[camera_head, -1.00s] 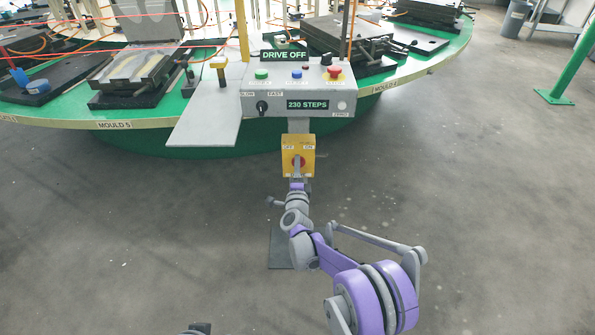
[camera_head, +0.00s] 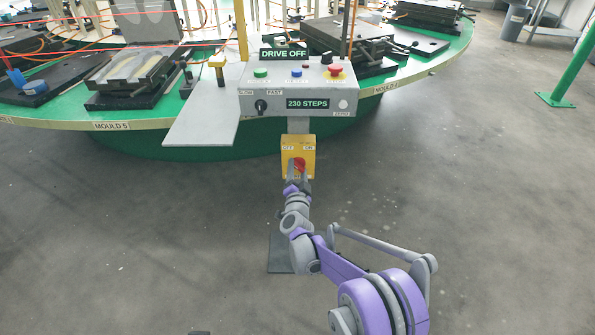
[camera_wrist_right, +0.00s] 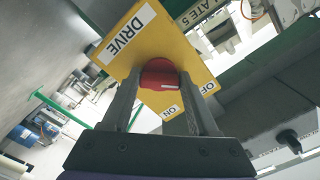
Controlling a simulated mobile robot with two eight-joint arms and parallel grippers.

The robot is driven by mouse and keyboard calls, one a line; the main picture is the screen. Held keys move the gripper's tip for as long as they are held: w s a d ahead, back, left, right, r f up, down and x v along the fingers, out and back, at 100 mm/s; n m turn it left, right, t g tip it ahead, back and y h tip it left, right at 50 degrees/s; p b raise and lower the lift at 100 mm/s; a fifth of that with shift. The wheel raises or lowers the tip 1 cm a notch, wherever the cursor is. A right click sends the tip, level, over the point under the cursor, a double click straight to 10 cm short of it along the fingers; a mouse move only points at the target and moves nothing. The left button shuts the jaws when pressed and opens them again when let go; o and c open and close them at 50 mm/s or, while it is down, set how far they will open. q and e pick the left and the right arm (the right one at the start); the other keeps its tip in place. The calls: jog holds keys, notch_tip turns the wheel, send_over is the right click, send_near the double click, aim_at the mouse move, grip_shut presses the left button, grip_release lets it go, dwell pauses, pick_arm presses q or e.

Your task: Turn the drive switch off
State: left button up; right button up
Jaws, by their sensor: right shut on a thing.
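The drive switch is a yellow box (camera_head: 311,150) on the post below the control panel, with a red knob (camera_head: 299,162) on its front. My right gripper (camera_head: 298,180) reaches up to it from below. In the right wrist view, its two grey fingers (camera_wrist_right: 160,78) are shut on the red knob (camera_wrist_right: 158,72), one on each side. The yellow box (camera_wrist_right: 150,50) carries DRIVE, OFF and ON labels there. A white line shows on the knob, but its exact setting is hard to tell. My left gripper cannot be made out.
The grey control panel (camera_head: 258,99) above has coloured buttons and a sign (camera_head: 284,54) reading DRIVE OFF. The green carousel table (camera_head: 190,140) with moulds stands behind. A green post (camera_head: 572,75) stands at the right. The floor around the switch is clear.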

dwell(0.6)
jog(key=o, duration=1.4)
jog(key=s+p, duration=0.1)
jog(key=s, duration=1)
jog(key=shift+w, duration=0.1)
